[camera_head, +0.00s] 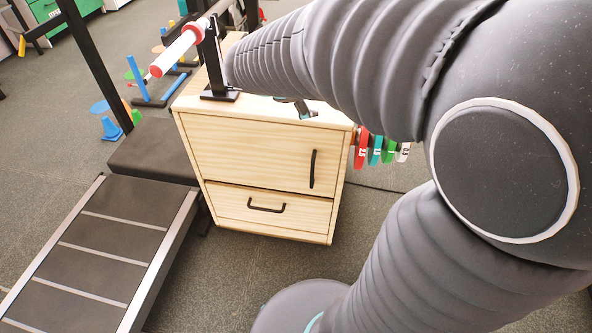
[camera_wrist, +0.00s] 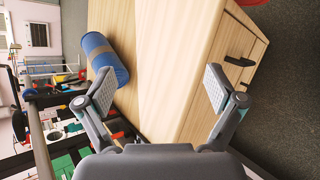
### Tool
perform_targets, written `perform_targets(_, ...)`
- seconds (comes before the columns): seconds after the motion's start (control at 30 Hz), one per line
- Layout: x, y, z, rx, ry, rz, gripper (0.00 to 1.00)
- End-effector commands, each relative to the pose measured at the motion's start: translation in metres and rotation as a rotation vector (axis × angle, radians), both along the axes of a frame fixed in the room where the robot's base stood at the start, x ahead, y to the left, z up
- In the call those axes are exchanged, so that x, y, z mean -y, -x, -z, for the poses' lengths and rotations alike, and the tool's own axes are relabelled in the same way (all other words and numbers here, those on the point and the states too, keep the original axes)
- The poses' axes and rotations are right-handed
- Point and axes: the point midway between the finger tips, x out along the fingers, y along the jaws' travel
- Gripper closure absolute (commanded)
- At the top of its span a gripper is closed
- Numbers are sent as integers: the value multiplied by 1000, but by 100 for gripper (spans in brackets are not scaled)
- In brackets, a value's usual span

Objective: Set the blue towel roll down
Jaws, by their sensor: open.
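The blue towel roll (camera_wrist: 108,66), with a brown band around it, rests on the pale wooden cabinet top (camera_wrist: 158,45) in the wrist view. It appears to lie on its side. My gripper (camera_wrist: 160,90) is open and empty, with its fingers wide apart. In the head view my arm covers most of the cabinet top and hides the roll. Only a small part of my gripper (camera_head: 303,108) shows below the arm there.
The wooden cabinet (camera_head: 250,155) has black handles on its front. A black stand (camera_head: 219,85) holds a red-and-white bar at its left edge. A dark sloped treadmill (camera_head: 95,255) stands at left. Grey floor lies in front.

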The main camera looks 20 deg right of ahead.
Motion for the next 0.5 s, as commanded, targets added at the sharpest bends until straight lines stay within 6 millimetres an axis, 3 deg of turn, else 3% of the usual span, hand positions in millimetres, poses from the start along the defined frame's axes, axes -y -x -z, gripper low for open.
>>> perform_targets(0.03,-2,23,-1,45,-91,68,7)
perform_targets(0.2,-23,90,7,173,-415,297,7)
perform_targets(0.4,-64,153,17,299,-795,545,7)
perform_targets(0.5,-85,175,20,338,-955,641,7)
